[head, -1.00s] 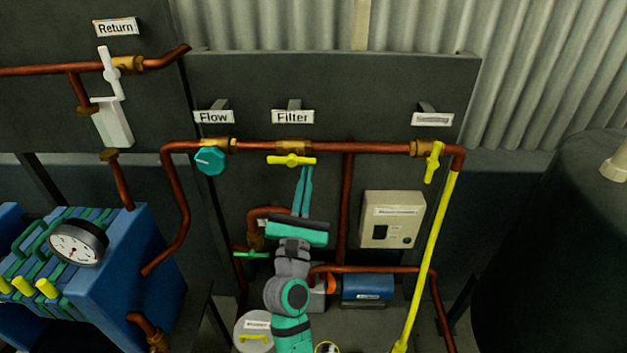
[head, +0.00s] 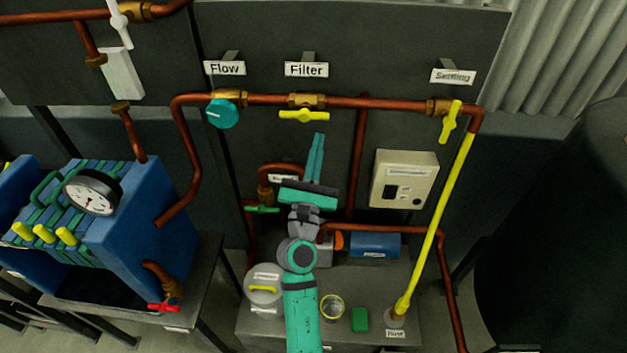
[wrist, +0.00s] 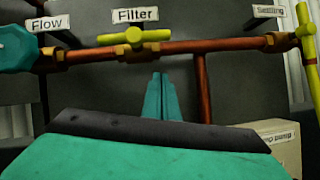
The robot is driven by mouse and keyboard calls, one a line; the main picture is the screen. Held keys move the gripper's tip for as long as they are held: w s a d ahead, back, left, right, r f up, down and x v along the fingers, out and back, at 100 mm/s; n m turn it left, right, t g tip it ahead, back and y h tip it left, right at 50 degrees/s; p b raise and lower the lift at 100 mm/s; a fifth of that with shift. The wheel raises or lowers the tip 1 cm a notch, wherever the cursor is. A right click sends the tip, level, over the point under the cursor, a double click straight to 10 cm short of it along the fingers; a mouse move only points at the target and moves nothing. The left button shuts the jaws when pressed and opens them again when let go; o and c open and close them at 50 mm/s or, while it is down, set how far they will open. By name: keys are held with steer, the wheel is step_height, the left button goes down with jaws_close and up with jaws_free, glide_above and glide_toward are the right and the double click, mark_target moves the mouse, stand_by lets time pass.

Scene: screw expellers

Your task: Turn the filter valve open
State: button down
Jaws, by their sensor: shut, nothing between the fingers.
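The filter valve has a yellow handle (head: 304,115) on a brass body under the "Filter" label (head: 306,69). The handle lies level, in line with the copper pipe (head: 270,99). In the wrist view the yellow handle (wrist: 134,38) is above and a little left of my fingertips. My gripper (head: 318,137) has its two teal fingers together and empty, pointing up. Its tips are just below the handle's right half in the head view, apart from it. The gripper also shows in the wrist view (wrist: 160,78).
The teal Flow knob (head: 222,113) is left of the filter valve. The yellow Settling handle (head: 450,122) hangs slanted at the right. A beige box (head: 404,179) is on the panel at lower right. A green handle (head: 262,209) sits left of my gripper.

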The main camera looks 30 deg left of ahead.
steer(key=s+d+f+m+g+h, duration=0.2)
steer(key=s+d+f+m, duration=0.65)
steer(key=s+f, duration=0.25)
steer(key=s+d+f+m+g+h, duration=0.1)
steer(key=s+d+f+m+g, duration=0.1)
steer(key=s+d+f+m, duration=0.75)
steer(key=s+d+f+m+g+h, duration=0.1)
steer(key=s+d+f+m+h, duration=0.1)
steer(key=s+d+m, duration=0.3)
steer(key=s+d+f+m+g+h, duration=0.1)
steer(key=s+d+m, duration=0.4)
steer(key=s+m, duration=0.8)
steer(key=s+f+g, duration=0.1)
steer(key=s, duration=0.1)
steer(key=shift+s+d+f+m+h, duration=0.2)
steer(key=shift+s+f+m+h, duration=0.1)
steer(key=shift+f+h, duration=0.1)
